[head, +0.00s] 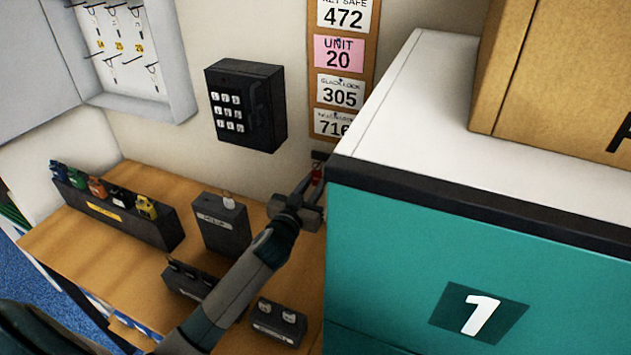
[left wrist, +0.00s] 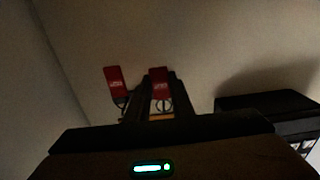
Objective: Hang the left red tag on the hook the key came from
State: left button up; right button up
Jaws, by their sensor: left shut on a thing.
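My left gripper (head: 313,187) is at the wall beside the teal cabinet, shut on a red tag. In the left wrist view this held tag (left wrist: 160,83) is between the fingertips, with a ring by it. A second red tag (left wrist: 115,82) is beside it, outside the fingers. The wrist picture seems upside down, so the held tag is the left one. One red tag (head: 317,174) shows in the head view at the fingertips. The open key cabinet (head: 178,104) at the upper left has rows of numbered hooks; some keys hang there. My right gripper is not in view.
A black keypad box (head: 262,118) is on the wall above left of the gripper. The teal cabinet (head: 400,260) stands close on the right. Below, the wooden bench (head: 85,245) bears a rack of coloured padlocks (head: 165,235) and several dark holders. A number board (head: 371,55) hangs above.

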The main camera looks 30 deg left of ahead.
pick_arm(q)
jog(key=shift+s+d+p, duration=0.1)
jog(key=shift+s+p, duration=0.3)
jog(key=shift+s, duration=1.1)
jog(key=shift+s+d+p, duration=0.1)
jog(key=shift+s+p, duration=0.45)
jog(key=shift+s, duration=2)
